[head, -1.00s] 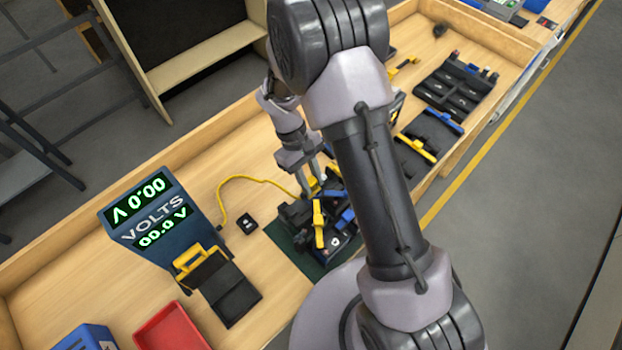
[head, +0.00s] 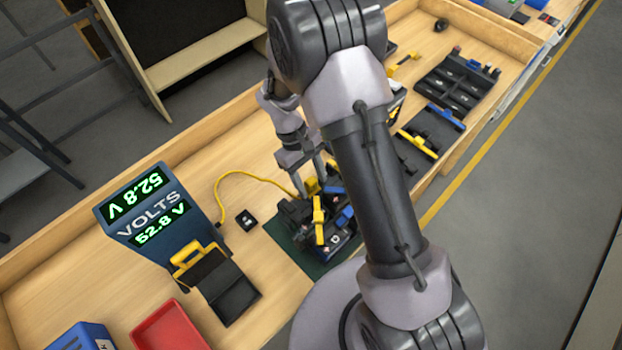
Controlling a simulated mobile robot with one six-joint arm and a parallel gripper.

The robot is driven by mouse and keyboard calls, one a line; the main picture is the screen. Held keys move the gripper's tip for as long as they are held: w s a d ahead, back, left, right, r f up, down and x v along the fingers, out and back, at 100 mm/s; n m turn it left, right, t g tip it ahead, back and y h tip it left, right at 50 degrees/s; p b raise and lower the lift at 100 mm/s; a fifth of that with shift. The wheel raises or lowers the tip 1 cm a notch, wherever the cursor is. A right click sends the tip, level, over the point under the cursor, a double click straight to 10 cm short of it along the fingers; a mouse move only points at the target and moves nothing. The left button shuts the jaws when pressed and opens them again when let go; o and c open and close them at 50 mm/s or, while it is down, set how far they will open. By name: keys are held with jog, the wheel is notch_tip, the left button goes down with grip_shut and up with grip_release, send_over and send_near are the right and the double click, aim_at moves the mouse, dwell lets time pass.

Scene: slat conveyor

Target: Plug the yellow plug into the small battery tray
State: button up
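The yellow plug (head: 312,186) sits at the back edge of the small battery tray (head: 335,240), with its yellow cord running left to the meter. The dark tray, with a yellow handle and blue parts, rests on a green mat (head: 283,238). My gripper (head: 313,182) is just above the plug, pointing down. Its two fingers are spread to either side of the plug and look clear of it. The socket and the plug's lower end are hidden. The meter (head: 150,222) reads 52.8 V.
A black holder with a yellow handle (head: 232,300) stands before the meter. A small black block (head: 246,220) lies near the cord. A red bin (head: 170,328) and a blue box (head: 82,338) are at the front left. More black trays (head: 457,82) lie at the right, beyond my arm.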

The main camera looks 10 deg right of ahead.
jog(key=p+v, duration=0.2)
jog(key=v, duration=1.5)
jog(key=shift+r+p, duration=0.25)
jog(key=shift+p, duration=0.05)
jog(key=s+d+f+m+t+y+b, duration=0.2)
jog(key=s+m+t+b, duration=0.3)
jog(key=s+b, duration=0.5)
jog(key=s+d+f+m+t+y+b, duration=0.2)
jog(key=s+f+m+t+b, duration=0.2)
jog(key=s+b, duration=0.6)
jog(key=f+m+b, duration=0.1)
jog(key=b, duration=0.3)
jog(key=shift+s+f+m+t, duration=0.2)
jog(key=shift+s+m+t, duration=0.2)
